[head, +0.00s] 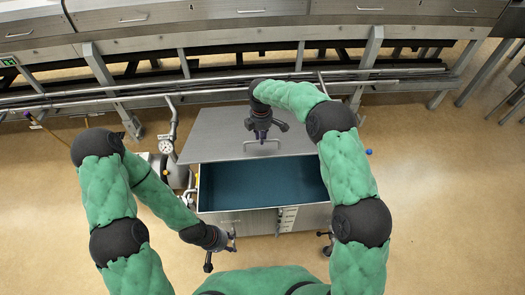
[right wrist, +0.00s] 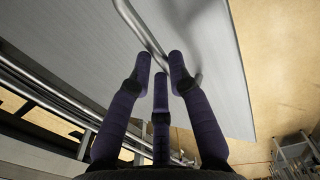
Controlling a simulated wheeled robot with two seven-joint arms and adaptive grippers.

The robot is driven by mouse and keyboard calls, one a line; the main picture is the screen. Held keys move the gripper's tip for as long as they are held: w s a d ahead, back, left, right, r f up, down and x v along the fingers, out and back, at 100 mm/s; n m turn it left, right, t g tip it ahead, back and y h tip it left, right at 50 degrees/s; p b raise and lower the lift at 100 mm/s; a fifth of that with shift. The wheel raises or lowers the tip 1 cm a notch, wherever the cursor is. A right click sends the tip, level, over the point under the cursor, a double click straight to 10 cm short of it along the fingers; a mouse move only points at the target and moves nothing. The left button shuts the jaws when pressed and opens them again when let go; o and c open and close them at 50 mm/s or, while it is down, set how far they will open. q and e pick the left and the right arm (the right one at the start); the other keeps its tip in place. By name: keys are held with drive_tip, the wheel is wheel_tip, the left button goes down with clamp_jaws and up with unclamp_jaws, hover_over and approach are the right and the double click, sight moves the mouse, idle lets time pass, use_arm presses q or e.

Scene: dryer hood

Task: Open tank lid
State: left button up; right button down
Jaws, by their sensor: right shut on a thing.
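The tank (head: 218,219) is a grey metal box on casters, and its dark blue interior shows in the head view. Its grey lid (head: 212,130) is raised at the back and uncovers the opening. My right gripper (head: 262,135) is at the lid's handle (head: 275,142) and is shut on it. In the right wrist view, the fingers (right wrist: 160,68) meet the metal handle bar (right wrist: 138,25) beside the lid's flat face (right wrist: 205,45). My left gripper (head: 221,250) is low at the tank's front left corner, with its fingers spread and nothing seen between them.
A gauge (head: 166,147) and pipework stand just left of the tank. Metal rails (head: 230,78) and a long grey machine (head: 240,32) run behind it. A small blue ball-shaped part (head: 369,152) shows at the right. The tan floor (head: 450,200) is clear on the right.

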drive_tip(key=w+r+p, duration=0.3)
drive_tip(key=w+r, duration=0.3)
drive_tip(key=shift+d+r, duration=0.15)
drive_tip(key=shift+r, duration=0.2)
